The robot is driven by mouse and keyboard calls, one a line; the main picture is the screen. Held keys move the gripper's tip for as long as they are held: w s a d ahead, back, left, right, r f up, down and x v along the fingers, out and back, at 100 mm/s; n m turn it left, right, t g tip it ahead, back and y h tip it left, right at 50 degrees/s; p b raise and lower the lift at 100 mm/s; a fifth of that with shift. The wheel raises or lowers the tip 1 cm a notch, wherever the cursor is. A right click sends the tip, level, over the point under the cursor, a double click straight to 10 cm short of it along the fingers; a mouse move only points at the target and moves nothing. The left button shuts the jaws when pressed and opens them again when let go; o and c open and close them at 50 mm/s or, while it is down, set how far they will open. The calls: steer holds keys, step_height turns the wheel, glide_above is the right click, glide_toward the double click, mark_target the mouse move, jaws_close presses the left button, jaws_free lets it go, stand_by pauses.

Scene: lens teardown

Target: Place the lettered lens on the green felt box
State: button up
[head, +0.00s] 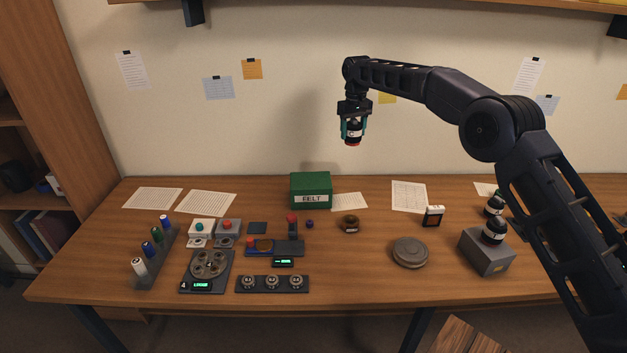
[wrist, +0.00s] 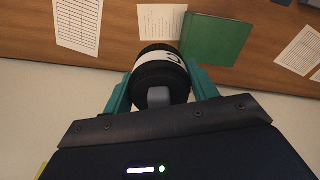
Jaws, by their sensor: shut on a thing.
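My gripper (head: 353,122) is raised high above the back of the table, a little right of the green felt box. It is shut on a black lens (head: 353,131) with a white band and a reddish lower end. In the wrist view the lens (wrist: 160,75) sits between the teal fingers, and part of a dark letter shows on its white band; I cannot read it fully. The green felt box (head: 311,188), labelled FELT, stands at the back middle of the table. Its bare green top (wrist: 215,40) shows right of the lens in the wrist view.
Two other black lenses are at the right, one on a grey block (head: 485,252). A round grey disc (head: 410,252), a small brown ring (head: 349,223) and a small framed card (head: 433,216) lie nearer. Several devices crowd the left. Paper sheets lie along the back.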

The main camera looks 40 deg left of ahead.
steer(key=s+a+r+m, duration=0.2)
steer(key=s+a+r, duration=0.3)
steer(key=s, duration=0.5)
glide_above(319, 184)
steer(key=shift+m, duration=0.3)
step_height(319, 184, down, 20)
steer(key=shift+a+f, duration=0.1)
steer(key=shift+f, duration=0.1)
steer(key=shift+f, duration=0.45)
steer(key=shift+s+f, duration=0.1)
steer(key=shift+f, duration=0.2)
steer(key=o, duration=1.2)
steer(key=shift+f, duration=0.2)
steer(key=shift+o, duration=0.9)
steer(key=shift+r, duration=0.2)
